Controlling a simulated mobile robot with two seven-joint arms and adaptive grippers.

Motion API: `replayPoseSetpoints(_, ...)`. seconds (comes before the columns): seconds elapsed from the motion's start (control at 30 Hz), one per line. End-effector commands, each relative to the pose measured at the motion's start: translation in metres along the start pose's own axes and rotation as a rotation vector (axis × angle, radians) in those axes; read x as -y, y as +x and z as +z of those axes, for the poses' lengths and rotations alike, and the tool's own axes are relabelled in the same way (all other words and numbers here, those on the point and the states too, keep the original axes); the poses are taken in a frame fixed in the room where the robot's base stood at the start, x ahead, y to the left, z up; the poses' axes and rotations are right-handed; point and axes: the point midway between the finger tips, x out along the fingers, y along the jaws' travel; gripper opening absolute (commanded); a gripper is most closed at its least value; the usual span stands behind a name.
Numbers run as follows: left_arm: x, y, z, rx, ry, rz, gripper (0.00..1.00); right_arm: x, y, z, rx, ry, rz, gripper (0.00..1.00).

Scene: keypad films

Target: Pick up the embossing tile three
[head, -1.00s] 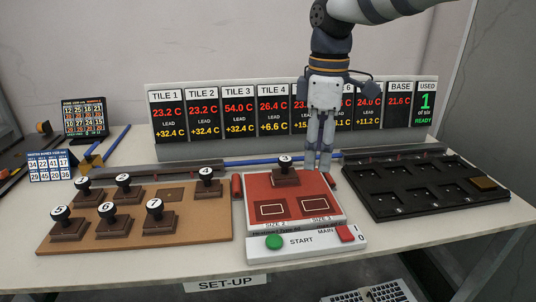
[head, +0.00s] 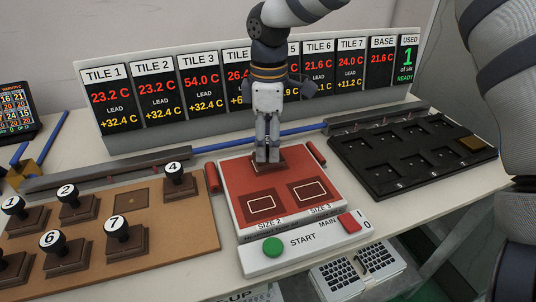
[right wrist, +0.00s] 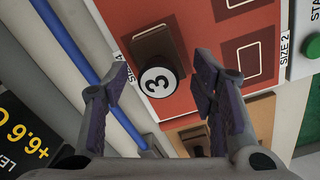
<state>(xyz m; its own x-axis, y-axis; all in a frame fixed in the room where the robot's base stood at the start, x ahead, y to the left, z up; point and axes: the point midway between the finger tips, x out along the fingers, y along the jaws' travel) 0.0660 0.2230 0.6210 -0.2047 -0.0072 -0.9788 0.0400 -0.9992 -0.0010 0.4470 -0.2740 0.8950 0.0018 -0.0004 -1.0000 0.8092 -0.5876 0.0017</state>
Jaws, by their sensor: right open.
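Embossing tile three is a brown block with a black knob and a white cap marked 3 (right wrist: 158,81). It stands on the back part of the red plate (head: 235,180). In the head view my right gripper (head: 267,157) points down over it and hides most of it; only some of its brown base shows. In the right wrist view the open fingers of the right gripper (right wrist: 165,85) lie to either side of the knob cap, with gaps between. My left gripper is not in view.
A brown board (head: 185,235) with several numbered tiles lies to the left. A black tray (head: 375,155) lies to the right. A green start button (head: 273,247) and red switch (head: 349,222) are in front. Display panels (head: 205,90) and a blue rod (head: 215,147) are behind.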

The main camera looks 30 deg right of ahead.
Motion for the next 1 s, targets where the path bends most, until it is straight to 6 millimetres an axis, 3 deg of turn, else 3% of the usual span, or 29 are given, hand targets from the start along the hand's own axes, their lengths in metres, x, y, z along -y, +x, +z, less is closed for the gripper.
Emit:
replayPoseSetpoints(0.27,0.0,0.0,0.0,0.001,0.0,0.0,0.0,0.0,0.008,0.0,-0.001,0.0,0.001,0.52)
replayPoseSetpoints(0.5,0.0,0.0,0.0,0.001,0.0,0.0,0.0,0.0,0.008,0.0,-0.001,0.0,0.001,0.0)
replayPoseSetpoints(0.83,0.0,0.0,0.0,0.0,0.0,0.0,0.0,0.0,0.005,0.0,-0.001,0.0,0.002,0.0)
replayPoseSetpoints(1.0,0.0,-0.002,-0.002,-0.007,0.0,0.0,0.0,-0.001,-0.021,-0.001,-0.004,0.001,0.006,0.0)
